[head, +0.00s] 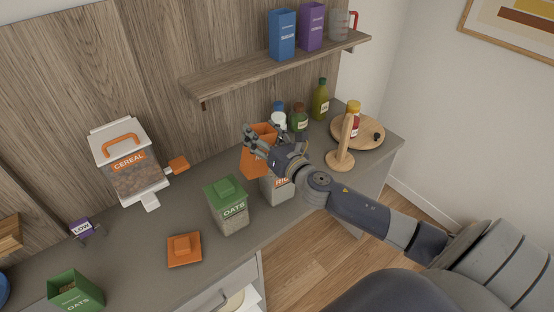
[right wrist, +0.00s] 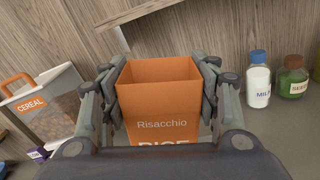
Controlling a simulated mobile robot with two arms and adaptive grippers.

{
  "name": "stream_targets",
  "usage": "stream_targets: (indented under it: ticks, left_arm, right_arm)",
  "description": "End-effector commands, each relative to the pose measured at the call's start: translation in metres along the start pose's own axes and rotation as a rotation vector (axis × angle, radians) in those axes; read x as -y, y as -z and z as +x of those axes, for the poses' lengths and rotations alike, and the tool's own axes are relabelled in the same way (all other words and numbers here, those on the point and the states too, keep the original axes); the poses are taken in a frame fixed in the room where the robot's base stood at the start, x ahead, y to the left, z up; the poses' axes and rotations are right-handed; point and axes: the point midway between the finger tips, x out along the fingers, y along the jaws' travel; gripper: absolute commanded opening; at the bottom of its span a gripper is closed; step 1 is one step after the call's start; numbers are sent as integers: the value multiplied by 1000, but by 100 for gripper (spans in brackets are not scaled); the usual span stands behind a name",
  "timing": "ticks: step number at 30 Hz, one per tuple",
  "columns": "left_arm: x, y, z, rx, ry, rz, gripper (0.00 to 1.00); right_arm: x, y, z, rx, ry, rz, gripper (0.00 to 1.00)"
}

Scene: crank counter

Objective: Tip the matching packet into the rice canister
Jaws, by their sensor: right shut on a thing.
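My right gripper (head: 262,145) is shut on an open-topped orange rice packet (head: 256,165). In the right wrist view the packet (right wrist: 160,105) stands roughly upright between the fingers (right wrist: 160,90), with "Risacchio" and "RICE" on its face. Its contents do not show. The rice canister (head: 279,189), clear with an orange label, stands on the counter right below and beside the packet in the head view. My arm and the packet hide its top. An orange lid (head: 184,251) lies on the counter to the left. My left gripper is out of view.
An oats canister (head: 228,208) with a green lid stands left of the rice canister. A green oats packet (head: 76,291) and a cereal dispenser (head: 133,172) are further left. The shelf (head: 270,68) above holds packets and a jug.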

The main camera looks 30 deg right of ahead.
Motion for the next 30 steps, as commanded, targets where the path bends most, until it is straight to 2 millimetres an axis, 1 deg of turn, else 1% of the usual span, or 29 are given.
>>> stream_targets:
  ticks: [1,2,3,7,18,30]
  left_arm:
    - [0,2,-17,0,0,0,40]
    - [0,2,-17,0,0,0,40]
    - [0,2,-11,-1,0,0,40]
    - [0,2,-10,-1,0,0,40]
    - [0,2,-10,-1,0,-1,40]
    - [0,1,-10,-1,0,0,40]
  right_arm:
    - [-3,-20,1,3,0,-57,10]
    - [-3,-19,0,2,0,-77,10]
    - [-2,-12,0,1,1,-74,10]
    - [-2,-11,0,2,1,-69,10]
    - [-9,-38,0,4,-1,-68,10]
    - [-9,-40,0,2,1,-65,10]
